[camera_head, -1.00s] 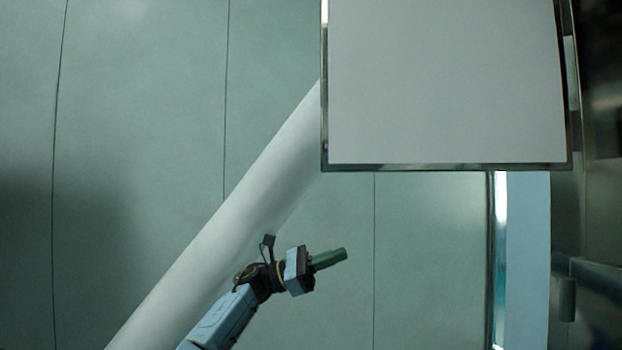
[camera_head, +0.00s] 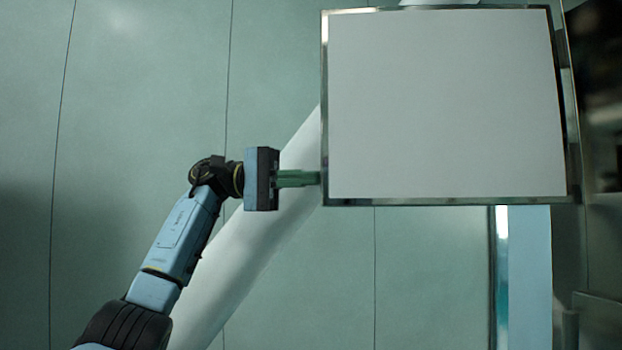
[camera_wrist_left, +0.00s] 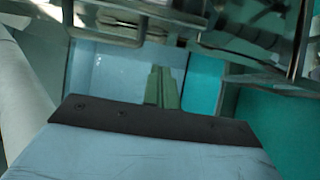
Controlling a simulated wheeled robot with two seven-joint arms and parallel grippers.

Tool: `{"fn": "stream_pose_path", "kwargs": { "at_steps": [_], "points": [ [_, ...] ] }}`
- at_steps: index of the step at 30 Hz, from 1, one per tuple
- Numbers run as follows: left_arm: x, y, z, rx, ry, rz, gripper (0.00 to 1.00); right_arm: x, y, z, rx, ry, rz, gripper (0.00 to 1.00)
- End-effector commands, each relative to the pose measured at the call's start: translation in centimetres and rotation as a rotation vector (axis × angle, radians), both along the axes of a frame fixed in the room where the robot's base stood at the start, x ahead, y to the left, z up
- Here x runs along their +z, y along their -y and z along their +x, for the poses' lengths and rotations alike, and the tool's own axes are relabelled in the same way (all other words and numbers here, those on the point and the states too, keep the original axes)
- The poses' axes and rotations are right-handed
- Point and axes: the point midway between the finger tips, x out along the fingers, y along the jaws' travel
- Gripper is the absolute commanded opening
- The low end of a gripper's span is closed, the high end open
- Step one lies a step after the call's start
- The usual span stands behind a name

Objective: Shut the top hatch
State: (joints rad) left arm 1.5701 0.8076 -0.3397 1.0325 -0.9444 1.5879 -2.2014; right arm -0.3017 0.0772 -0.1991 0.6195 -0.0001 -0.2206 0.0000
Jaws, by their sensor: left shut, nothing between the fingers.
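A flat pale grey panel with a shiny metal frame, apparently the top hatch (camera_head: 445,105), fills the upper right of the head view. It stands open, its face toward me. My left gripper (camera_head: 316,178) has its green fingers shut and empty. They point right, with their tips at the lower left edge of the frame in the picture. I cannot tell if they touch it or are behind or in front of it. In the left wrist view the green fingers (camera_wrist_left: 161,88) show together over a blue surface. My right gripper is not in view.
A thick white slanting pipe (camera_head: 245,255) runs behind my left arm and the panel. Dark metal machinery (camera_head: 600,130) stands at the far right. In the left wrist view, metal bars and brackets (camera_wrist_left: 235,50) lie beyond the fingers.

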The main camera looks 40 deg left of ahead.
Motion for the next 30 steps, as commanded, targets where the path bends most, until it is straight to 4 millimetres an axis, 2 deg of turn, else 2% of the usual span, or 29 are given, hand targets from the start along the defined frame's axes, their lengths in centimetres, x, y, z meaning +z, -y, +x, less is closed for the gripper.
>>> {"fn": "stream_pose_path", "kwargs": {
  "at_steps": [1,3,9,16,30],
  "points": [
    [-0.1,1.2,0.3,-0.004,-0.002,0.003,0.00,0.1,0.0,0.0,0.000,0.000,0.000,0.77],
    [0.0,2.2,0.3,-0.001,0.001,0.001,0.00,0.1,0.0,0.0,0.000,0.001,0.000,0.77],
    [-0.1,3.1,-1.6,0.000,-0.001,0.002,0.00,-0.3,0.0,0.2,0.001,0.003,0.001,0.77],
    [0.0,3.7,-2.8,0.001,-0.002,-0.001,0.00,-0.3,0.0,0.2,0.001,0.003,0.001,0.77],
    [0.0,4.1,-3.0,0.001,-0.003,-0.001,0.00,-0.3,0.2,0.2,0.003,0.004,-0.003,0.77]
  ]
}}
